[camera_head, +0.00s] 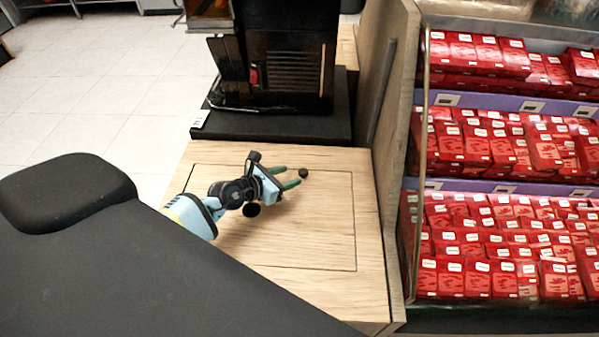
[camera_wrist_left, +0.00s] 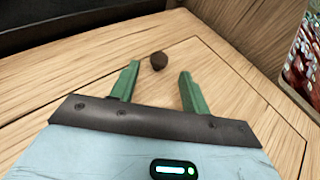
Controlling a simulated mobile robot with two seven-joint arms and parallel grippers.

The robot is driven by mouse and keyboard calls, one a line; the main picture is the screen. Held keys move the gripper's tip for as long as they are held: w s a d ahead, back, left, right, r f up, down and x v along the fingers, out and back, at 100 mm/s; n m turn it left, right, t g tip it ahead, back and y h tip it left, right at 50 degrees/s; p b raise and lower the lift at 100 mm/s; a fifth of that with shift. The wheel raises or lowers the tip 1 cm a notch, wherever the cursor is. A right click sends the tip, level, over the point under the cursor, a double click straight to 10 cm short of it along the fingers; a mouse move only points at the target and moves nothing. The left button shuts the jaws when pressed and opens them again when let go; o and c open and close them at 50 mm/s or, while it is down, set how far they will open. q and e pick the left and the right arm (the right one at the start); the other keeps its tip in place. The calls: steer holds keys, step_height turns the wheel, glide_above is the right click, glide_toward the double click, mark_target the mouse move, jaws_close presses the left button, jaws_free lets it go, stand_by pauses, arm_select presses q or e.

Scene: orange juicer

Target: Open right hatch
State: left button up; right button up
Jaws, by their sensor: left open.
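The right hatch (camera_head: 310,235) is a light wooden panel outlined by a thin dark groove in the counter top, and it lies flush. Its small dark round knob (camera_head: 303,173) sits near the panel's far right corner. My left gripper (camera_head: 293,178) is open, its green fingers pointing at the knob. In the left wrist view, the knob (camera_wrist_left: 158,61) lies just beyond the fingertips (camera_wrist_left: 158,72), roughly between their lines, and is not gripped. My right gripper is not in view.
The black juicer machine (camera_head: 285,60) stands on a dark base (camera_head: 270,125) behind the hatch. A wooden side panel (camera_head: 385,80) rises along the right edge. Beyond it is a shelf of red boxes (camera_head: 500,150). Tiled floor (camera_head: 100,90) lies to the left.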

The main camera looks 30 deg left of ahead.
mark_target(303, 171)
arm_select(q)
steer(key=b+x, duration=0.1)
steer(key=x, duration=0.2)
steer(key=shift+w+f, duration=0.3)
steer(key=shift+f, duration=0.05)
steer(key=shift+w+d+f, duration=0.1)
steer(key=shift+w+d, duration=0.2)
steer(key=shift+w, duration=0.35)
jaws_close()
